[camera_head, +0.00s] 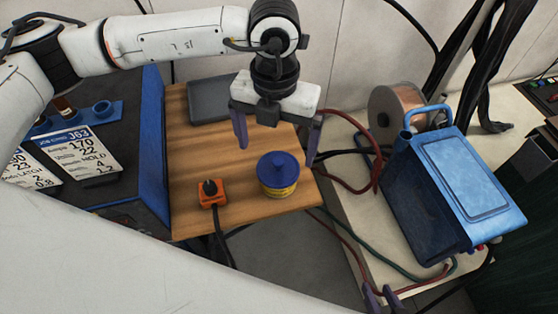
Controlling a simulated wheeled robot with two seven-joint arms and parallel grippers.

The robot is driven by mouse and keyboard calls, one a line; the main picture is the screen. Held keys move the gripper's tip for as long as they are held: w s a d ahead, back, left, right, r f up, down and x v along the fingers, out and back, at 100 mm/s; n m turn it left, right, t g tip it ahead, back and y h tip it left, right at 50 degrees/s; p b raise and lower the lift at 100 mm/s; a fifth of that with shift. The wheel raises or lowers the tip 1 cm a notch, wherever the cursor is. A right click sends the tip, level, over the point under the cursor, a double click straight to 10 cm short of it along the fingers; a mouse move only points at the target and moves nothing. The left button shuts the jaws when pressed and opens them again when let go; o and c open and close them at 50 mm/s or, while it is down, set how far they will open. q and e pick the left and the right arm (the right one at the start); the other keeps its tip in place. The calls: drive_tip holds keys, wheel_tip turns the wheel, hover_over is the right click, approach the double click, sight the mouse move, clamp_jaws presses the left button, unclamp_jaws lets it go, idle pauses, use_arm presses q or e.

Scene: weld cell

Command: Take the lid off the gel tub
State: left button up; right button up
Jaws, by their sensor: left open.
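The gel tub (278,190) is a short yellow round tub standing upright near the right edge of the wooden board. Its blue lid (287,171) sits on top and has a raised round knob. My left gripper (277,152) points down above and slightly behind the tub. Its two purple fingers are wide apart with nothing between them, and I see no contact with the lid. The fingertips of my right gripper (381,293) show at the bottom edge, away from the tub. The rest of it is out of view, and how far it is open is unclear.
An orange block with a black knob (212,192) and cable stands left of the tub. A dark grey box (210,100) lies at the back of the board. A blue machine (440,195), wire spool (397,106) and loose hoses are on the right. Dark blue equipment stands left.

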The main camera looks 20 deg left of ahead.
sight(279, 159)
use_arm(q)
drive_tip(key=f, duration=0.3)
drive_tip(key=f+p, duration=0.1)
drive_tip(key=f, duration=0.1)
drive_tip(key=shift+w+d, duration=0.2)
drive_tip(key=shift+w, duration=0.05)
drive_tip(key=shift+f, duration=0.35)
drive_tip(key=c, duration=1.1)
use_arm(e)
drive_tip(key=shift+w+r, duration=0.4)
drive_tip(key=shift+r, duration=0.35)
